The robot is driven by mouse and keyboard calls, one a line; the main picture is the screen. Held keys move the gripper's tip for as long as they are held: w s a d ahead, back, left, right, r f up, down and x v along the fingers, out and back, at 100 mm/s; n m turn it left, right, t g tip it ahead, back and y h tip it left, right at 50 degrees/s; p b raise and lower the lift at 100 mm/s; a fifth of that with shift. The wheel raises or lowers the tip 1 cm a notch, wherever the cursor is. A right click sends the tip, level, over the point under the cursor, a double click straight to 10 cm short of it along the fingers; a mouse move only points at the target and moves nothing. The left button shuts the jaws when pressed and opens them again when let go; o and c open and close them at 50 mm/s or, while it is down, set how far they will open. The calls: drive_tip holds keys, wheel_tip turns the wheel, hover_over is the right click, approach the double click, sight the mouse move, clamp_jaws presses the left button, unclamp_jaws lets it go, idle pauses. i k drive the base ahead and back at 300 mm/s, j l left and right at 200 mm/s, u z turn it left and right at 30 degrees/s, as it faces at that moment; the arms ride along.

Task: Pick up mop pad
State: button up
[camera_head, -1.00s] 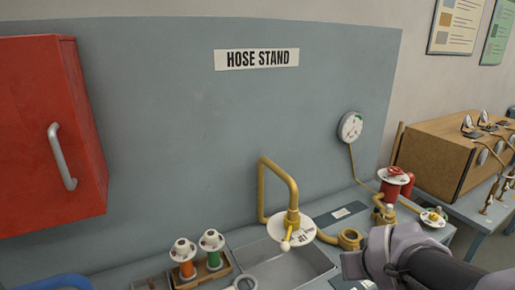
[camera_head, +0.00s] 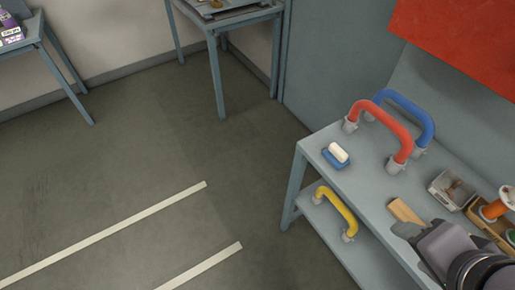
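I see nothing that I can clearly name as a mop pad. A small blue piece with a white block on top (camera_head: 336,155) lies near the left end of the grey bench; I cannot tell if it is the pad. My gripper (camera_head: 408,234) is at the lower right, over the bench and close to a flat tan wooden piece (camera_head: 405,212). The fingers are dark and partly hidden by my wrist, so their opening does not show.
A red handle (camera_head: 388,121) and a blue handle (camera_head: 412,108) stand on the bench (camera_head: 365,185). A yellow handle (camera_head: 339,212) is on the lower shelf. A grey bin (camera_head: 451,190) and a wooden rack (camera_head: 483,222) stand at right. Open floor (camera_head: 130,165) lies left.

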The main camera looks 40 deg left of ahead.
sight(335, 154)
drive_tip(key=u, duration=0.75)
drive_tip(key=z, duration=1.1)
drive_tip(key=u, duration=1.1)
drive_tip(key=i+j, duration=0.45)
drive_tip(key=i+j+u, duration=0.15)
drive_tip(key=i+j, duration=0.25)
drive_tip(key=i, duration=0.1)
